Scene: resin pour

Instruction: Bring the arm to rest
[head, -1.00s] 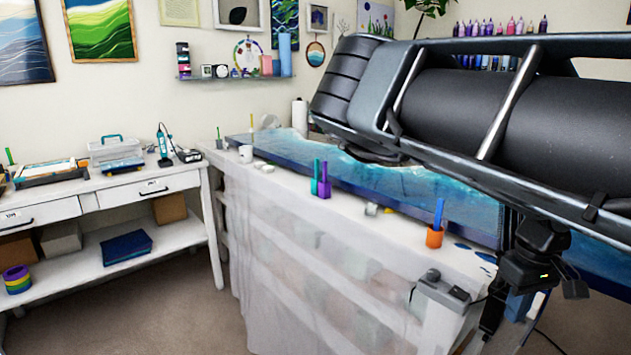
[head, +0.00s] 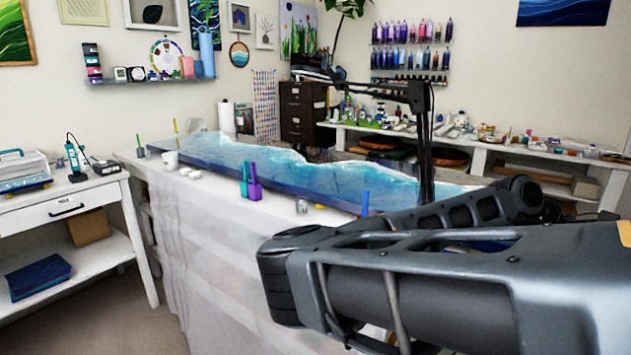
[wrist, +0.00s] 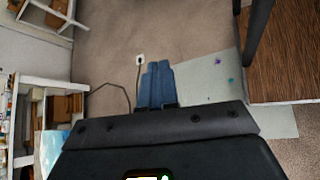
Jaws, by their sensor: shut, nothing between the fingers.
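My gripper (wrist: 157,84) shows in the wrist view with its two blue fingers together and nothing held between them. It points over bare carpet. In the head view my arm is folded large across the lower right, in front of the resin table; my gripper cannot be made out there. The long blue-and-white resin slab (head: 300,168) lies on the table draped with a pale sheet (head: 215,235). My arm hides the slab's near right part.
Purple and teal holders (head: 250,185) and a white mug (head: 170,160) stand along the table's near edge. A white side bench (head: 70,207) is at left, a back counter (head: 540,165) at right. In the wrist view, a cable (wrist: 112,88) runs over the carpet.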

